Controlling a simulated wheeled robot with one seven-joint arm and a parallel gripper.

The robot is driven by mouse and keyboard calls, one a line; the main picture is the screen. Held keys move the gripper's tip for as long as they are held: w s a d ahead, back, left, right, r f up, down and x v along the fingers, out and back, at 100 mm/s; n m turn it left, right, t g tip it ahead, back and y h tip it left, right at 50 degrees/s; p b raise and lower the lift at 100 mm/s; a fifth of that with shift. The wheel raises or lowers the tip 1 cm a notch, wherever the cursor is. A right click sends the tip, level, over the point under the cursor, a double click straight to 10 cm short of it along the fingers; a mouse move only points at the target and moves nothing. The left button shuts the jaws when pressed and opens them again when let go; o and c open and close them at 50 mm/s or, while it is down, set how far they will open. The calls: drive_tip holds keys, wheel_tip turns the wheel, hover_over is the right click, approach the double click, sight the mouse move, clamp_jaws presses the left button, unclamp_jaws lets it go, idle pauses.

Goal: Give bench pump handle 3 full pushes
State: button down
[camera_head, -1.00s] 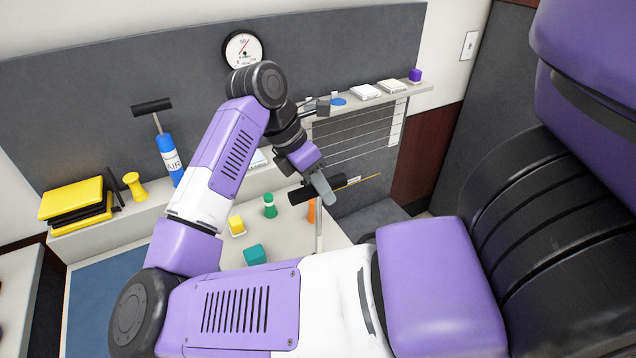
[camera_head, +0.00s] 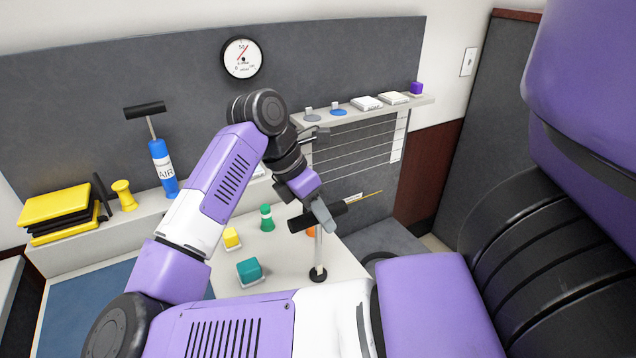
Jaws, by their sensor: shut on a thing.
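My gripper (camera_head: 322,213) is shut on the black crossbar handle (camera_head: 299,223) of the bench pump. The handle's two ends stick out on either side of the fingers. Its thin pale rod (camera_head: 319,247) runs down to a round black collar (camera_head: 318,274) on the white bench top. A length of rod shows between handle and collar. My forearm hides what lies below the collar. A second pump, blue and marked AIR (camera_head: 162,166), stands on the back ledge with its black handle raised, apart from my gripper.
A teal block (camera_head: 249,271), a yellow block (camera_head: 231,238) and a green piece (camera_head: 266,218) sit on the bench left of the rod. An orange thing beside the rod is partly hidden. A dial gauge (camera_head: 242,58) hangs on the grey wall panel. A shelf (camera_head: 420,103) with small items is at right.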

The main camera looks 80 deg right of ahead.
wheel_tip(320, 180, down, 7)
drive_tip(key=b, duration=0.8)
drive_tip(key=shift+r+p, duration=1.65)
drive_tip(key=shift+r, duration=2.05)
wheel_tip(320, 180, up, 7)
drive_tip(key=p, duration=0.2)
drive_tip(key=shift+p, duration=0.35)
wheel_tip(320, 180, down, 7)
drive_tip(key=b, duration=0.7)
drive_tip(key=shift+f+b, duration=0.1)
drive_tip(key=shift+b, duration=0.2)
